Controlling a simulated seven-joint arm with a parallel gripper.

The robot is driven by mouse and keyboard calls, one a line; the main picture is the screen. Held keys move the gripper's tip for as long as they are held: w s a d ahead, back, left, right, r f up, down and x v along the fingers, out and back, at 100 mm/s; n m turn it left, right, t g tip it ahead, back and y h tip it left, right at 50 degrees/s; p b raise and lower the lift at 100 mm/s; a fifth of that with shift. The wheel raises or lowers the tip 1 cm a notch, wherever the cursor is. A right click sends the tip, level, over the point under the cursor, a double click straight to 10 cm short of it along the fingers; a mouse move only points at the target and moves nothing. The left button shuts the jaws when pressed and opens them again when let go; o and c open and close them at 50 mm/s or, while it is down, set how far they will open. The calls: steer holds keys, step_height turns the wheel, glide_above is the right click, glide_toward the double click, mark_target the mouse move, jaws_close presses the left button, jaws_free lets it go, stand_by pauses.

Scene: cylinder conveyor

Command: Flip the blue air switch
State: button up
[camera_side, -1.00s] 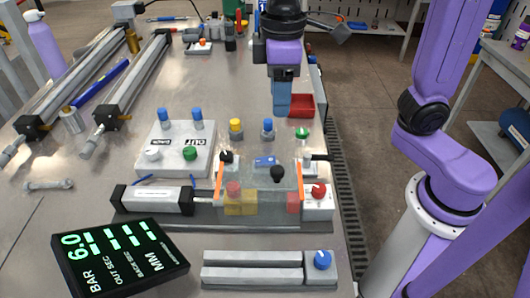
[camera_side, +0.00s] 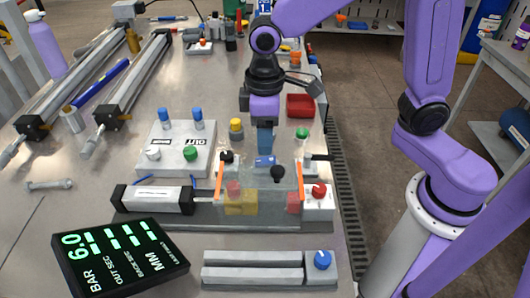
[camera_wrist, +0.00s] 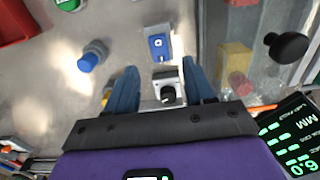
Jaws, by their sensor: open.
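The blue switch (camera_side: 264,161), a small blue block with a pale mark, sits at the middle of the bench behind the clear-covered fixture. In the wrist view it shows (camera_wrist: 158,46) with a small white part below it, just beyond my fingertips. My gripper (camera_side: 265,142) points down over the bench, close behind the blue switch in the side view. Its two blue fingers (camera_wrist: 160,75) are apart and empty. A black knob on a white base (camera_wrist: 168,92) shows between the fingers in the wrist view. Whether a finger touches anything cannot be told.
A blue knob (camera_wrist: 92,55) and a yellow knob (camera_side: 236,126) stand nearby, with a green knob (camera_side: 302,133) to the right. The black ball knob (camera_side: 278,173) and clear-covered fixture are in front. A red tray (camera_side: 300,105) lies behind. The display (camera_side: 120,258) is front left.

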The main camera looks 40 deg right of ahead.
mark_target(265, 160)
steer(key=shift+f, duration=3.05)
